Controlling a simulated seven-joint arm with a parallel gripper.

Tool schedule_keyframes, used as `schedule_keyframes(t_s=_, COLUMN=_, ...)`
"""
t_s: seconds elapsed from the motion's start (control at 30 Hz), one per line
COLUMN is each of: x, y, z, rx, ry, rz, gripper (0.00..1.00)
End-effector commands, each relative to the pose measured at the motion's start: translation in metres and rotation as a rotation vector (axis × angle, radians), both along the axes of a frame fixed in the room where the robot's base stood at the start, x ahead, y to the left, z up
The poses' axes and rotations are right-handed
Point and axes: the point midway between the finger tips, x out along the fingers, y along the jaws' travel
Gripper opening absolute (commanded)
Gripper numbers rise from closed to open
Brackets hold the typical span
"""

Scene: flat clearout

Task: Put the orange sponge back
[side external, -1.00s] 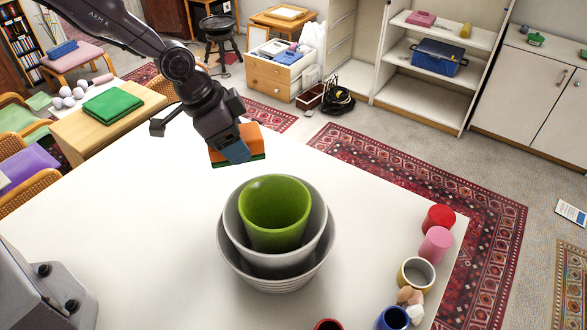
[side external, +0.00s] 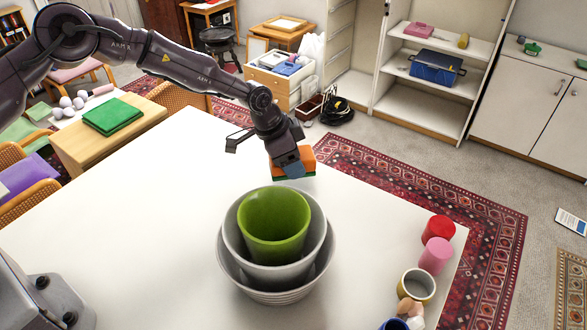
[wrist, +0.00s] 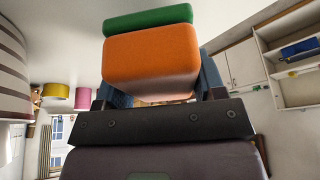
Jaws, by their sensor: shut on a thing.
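The orange sponge (side external: 308,157) has a green scouring layer on its lower side. My gripper (side external: 292,168) is shut on it and holds it in the air above the white table, just behind the nested bowls. In the wrist view the orange sponge (wrist: 152,62) fills the space between the blue fingers, with its green layer (wrist: 148,20) at the far side. A green bowl (side external: 274,222) sits inside a grey bowl (side external: 318,229), which sits in a larger grey ribbed bowl (side external: 288,297).
On the table's right edge stand a red cup (side external: 438,229), a pink cup (side external: 435,256), a yellow-rimmed cup (side external: 416,286) and a blue cup (side external: 393,324). The white table (side external: 130,220) is clear at left. Behind are a drawer unit (side external: 277,88) and open shelves (side external: 430,98).

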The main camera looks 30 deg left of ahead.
Motion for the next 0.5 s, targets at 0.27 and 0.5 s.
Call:
schedule_keyframes(t_s=0.27, x=0.005, y=-0.002, z=-0.025, rx=-0.001, ry=0.002, rz=0.000, gripper=0.41)
schedule_keyframes(t_s=0.5, x=0.005, y=-0.002, z=-0.036, rx=0.001, ry=-0.001, rz=-0.001, gripper=0.41)
